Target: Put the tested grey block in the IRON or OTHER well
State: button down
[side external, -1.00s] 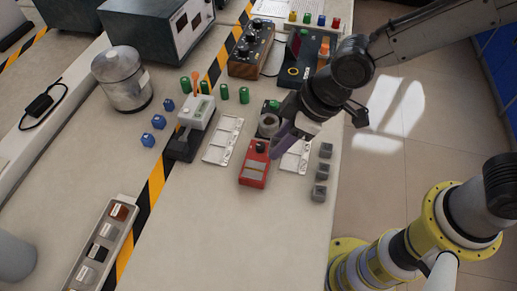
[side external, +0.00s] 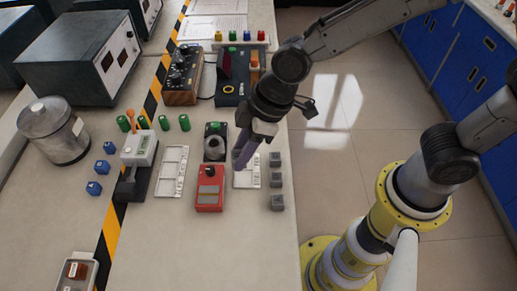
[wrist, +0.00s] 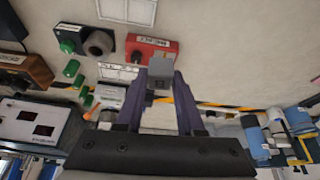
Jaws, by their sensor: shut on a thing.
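My gripper (wrist: 160,85) has purple fingers and is shut on a small grey block (wrist: 160,72) at its fingertips. In the side view my gripper (side external: 240,160) hangs by the right white tray (side external: 246,180) and hides part of it; the held block cannot be made out there. A second white tray (side external: 172,172) lies to the left, with several compartments. The lettering on both trays is too small to read, so I cannot tell which well is IRON or OTHER. The red box (side external: 209,198) lies between the trays. It also shows in the wrist view (wrist: 165,46).
Grey blocks (side external: 276,181) stand in a row by the table's right edge. A dark unit with a ring (side external: 215,146), a scale-like device (side external: 138,150), green cylinders (side external: 184,123) and blue cubes (side external: 102,167) stand around the trays. The table front is clear.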

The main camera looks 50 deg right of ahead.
jog(key=m, duration=0.1)
send_over(240, 178)
jog(key=s, duration=0.1)
notch_tip(240, 178, down, 5)
jog(key=shift+d+f, duration=0.15)
jog(key=shift+f, duration=1.05)
jog(key=shift+d+f, duration=0.2)
jog(key=shift+f, duration=1)
jog(key=shift+d+f, duration=0.15)
jog(key=shift+f, duration=1.05)
jog(key=shift+f, duration=0.35)
jog(key=shift+c, duration=0.6)
grip_release()
jog(key=shift+s+f, duration=0.1)
notch_tip(240, 178, up, 8)
